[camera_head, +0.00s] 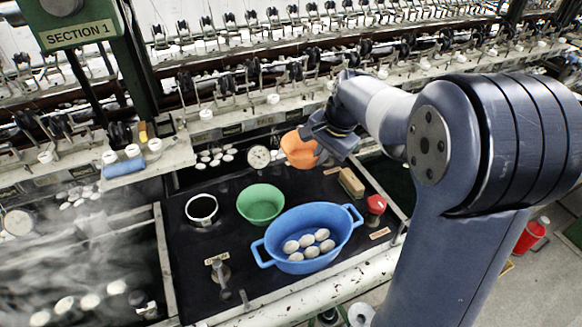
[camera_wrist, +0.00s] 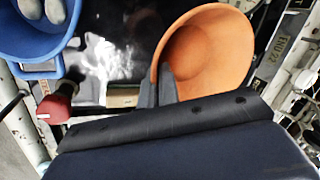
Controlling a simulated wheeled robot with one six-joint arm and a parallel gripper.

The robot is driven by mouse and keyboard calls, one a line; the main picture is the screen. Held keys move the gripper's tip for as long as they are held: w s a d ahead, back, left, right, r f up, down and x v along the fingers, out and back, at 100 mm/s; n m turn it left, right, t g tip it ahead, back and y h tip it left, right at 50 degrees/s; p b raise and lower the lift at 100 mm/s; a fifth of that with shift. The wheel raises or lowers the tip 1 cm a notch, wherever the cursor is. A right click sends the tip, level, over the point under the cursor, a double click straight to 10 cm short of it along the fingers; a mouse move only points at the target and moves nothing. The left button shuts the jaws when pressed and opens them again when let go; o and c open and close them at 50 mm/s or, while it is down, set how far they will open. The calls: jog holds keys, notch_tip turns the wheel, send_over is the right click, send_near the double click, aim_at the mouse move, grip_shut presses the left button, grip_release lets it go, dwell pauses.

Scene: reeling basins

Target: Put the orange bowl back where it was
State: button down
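The orange bowl (camera_head: 297,150) is at my gripper (camera_head: 318,147) in the head view, above the far part of the black worktop and tilted. In the wrist view the orange bowl (camera_wrist: 212,50) shows its empty inside. The two dark fingers of my gripper (camera_wrist: 158,88) are at its near left rim, one outside and one inside, with the wall pinched between them. The bowl's underside and the spot straight below it are partly hidden.
A green bowl (camera_head: 261,203) and a blue two-handled tub (camera_head: 335,222) with several cocoons stand on the black worktop (camera_head: 190,262). Nearby are a white-rimmed pot (camera_head: 202,208), a round gauge (camera_head: 258,157), a brush (camera_head: 351,182) and a red knob (camera_head: 376,203). Steaming basins lie left.

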jog(key=shift+w+a+f, duration=0.1)
jog(key=shift+w+f, duration=0.05)
jog(key=shift+w, duration=0.1)
notch_tip(320, 180, down, 10)
jog(key=shift+r, duration=0.2)
jog(key=shift+f+b, duration=0.2)
jog(key=shift+b, duration=0.1)
jog(key=c, duration=1.7)
grip_release()
jog(key=shift+r, duration=0.55)
jog(key=v, duration=1.1)
jog(key=shift+s+r+p, duration=0.15)
jog(key=shift+p, duration=0.2)
